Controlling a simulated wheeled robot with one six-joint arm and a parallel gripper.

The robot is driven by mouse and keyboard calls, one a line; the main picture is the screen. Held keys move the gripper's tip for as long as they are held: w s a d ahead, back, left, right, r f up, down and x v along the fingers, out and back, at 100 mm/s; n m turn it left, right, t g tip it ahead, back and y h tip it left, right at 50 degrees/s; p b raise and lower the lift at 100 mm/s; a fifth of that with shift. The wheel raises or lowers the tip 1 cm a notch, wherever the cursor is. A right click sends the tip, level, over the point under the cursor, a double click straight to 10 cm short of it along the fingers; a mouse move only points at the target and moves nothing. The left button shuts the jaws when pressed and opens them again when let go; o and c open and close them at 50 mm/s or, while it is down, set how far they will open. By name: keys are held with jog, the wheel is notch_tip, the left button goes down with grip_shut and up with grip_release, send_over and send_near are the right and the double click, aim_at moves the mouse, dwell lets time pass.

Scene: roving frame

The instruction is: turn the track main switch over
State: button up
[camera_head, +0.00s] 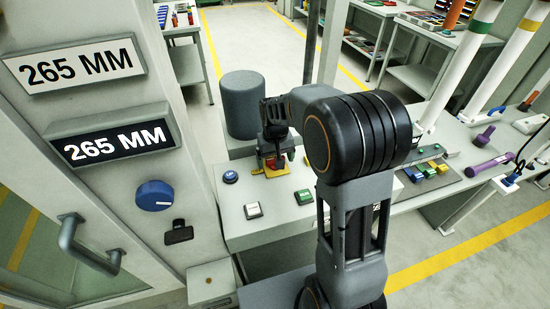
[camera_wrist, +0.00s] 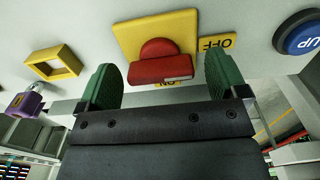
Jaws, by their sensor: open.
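The track main switch (camera_wrist: 160,66) is a red rotary handle on a yellow plate (camera_wrist: 128,35). An "OFF" label (camera_wrist: 217,43) is to its right, and an "ON" label (camera_wrist: 168,84) is partly hidden below the handle. My gripper (camera_wrist: 163,80) is open, with one green finger on each side of the red handle and visible gaps to both. Contact further down cannot be told. In the head view the yellow plate (camera_head: 274,173) shows on the grey console, with my gripper (camera_head: 272,158) over it and the red handle partly hidden.
A blue "UP" button (camera_wrist: 301,36) is right of the switch; a yellow square frame (camera_wrist: 53,62) and a purple padlock (camera_wrist: 27,101) are left. The console also bears a white button (camera_head: 253,210) and a green button (camera_head: 304,196). A grey cylinder (camera_head: 243,104) stands behind.

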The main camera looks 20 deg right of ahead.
jog(key=c, duration=0.9)
jog(key=shift+c, duration=0.2)
jog(key=shift+m, duration=0.3)
jog(key=m, duration=0.3)
jog(key=shift+m, duration=0.4)
jog(key=m, duration=0.9)
jog(key=shift+m, duration=2.2)
